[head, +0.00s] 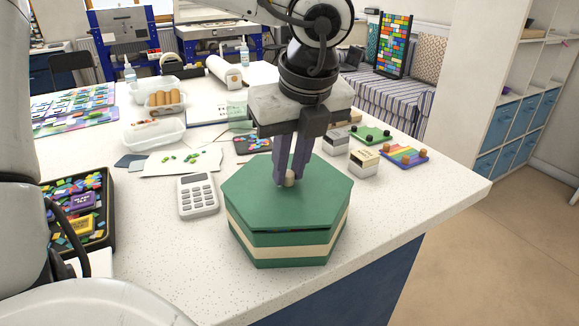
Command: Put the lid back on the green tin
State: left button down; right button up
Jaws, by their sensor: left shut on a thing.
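The green tin (285,252) is six-sided with a cream band and stands near the front edge of the speckled white worktop. Its green lid (245,195) lies over the top of the tin. A thin dark gap with specks of colour shows under the lid's front edge, so the lid looks not quite flush there. My right gripper is not in view.
A calculator (198,195) lies left of the tin, with a black tray (109,215) of coloured glass further left.

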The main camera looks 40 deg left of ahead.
pick_arm(q)
jog(key=shift+f+b, duration=0.15)
jog(key=shift+b, duration=1)
dwell(1.2)
dwell(0.3)
jog(key=c, duration=1.1)
grip_release()
jog(key=shift+r+p, duration=1.7)
jog(key=shift+r, duration=1.85)
grip_shut()
